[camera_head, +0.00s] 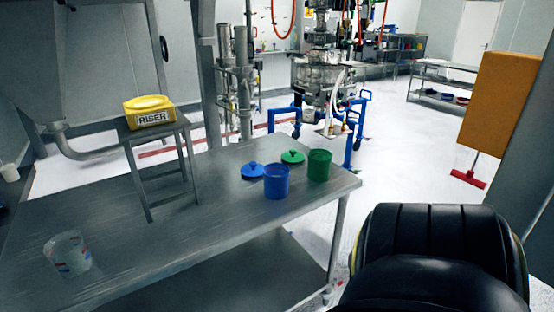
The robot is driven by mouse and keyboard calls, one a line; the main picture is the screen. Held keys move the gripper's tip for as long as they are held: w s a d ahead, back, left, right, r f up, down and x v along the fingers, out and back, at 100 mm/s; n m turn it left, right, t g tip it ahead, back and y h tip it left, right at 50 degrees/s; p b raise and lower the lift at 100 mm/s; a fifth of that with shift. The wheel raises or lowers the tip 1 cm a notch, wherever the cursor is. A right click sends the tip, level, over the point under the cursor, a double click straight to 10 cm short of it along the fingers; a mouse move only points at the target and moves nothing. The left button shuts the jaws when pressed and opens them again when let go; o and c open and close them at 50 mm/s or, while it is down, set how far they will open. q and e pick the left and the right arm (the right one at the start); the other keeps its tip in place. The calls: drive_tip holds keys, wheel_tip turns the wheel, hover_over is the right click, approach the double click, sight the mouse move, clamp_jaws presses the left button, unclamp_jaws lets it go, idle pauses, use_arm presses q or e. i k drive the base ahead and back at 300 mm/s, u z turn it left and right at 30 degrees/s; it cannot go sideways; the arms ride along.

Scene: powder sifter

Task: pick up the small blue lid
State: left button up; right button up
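The small blue lid (252,171) lies flat on the steel table (190,235), with its knob facing up. It sits just left of and behind the blue container (277,183), which stands upright and open-topped. The lid and the container look very close; I cannot tell whether they touch. Neither my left gripper nor my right gripper shows in the head view.
A green lid (292,157) and an open green container (319,166) stand right of the blue ones. A clear container (68,254) is at front left. A steel stand (187,163) carries a yellow riser (148,110). The table's middle is clear.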

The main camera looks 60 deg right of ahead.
sight(253, 169)
drive_tip(key=z, duration=1.05)
drive_tip(key=i, duration=0.2)
drive_tip(key=z, duration=0.05)
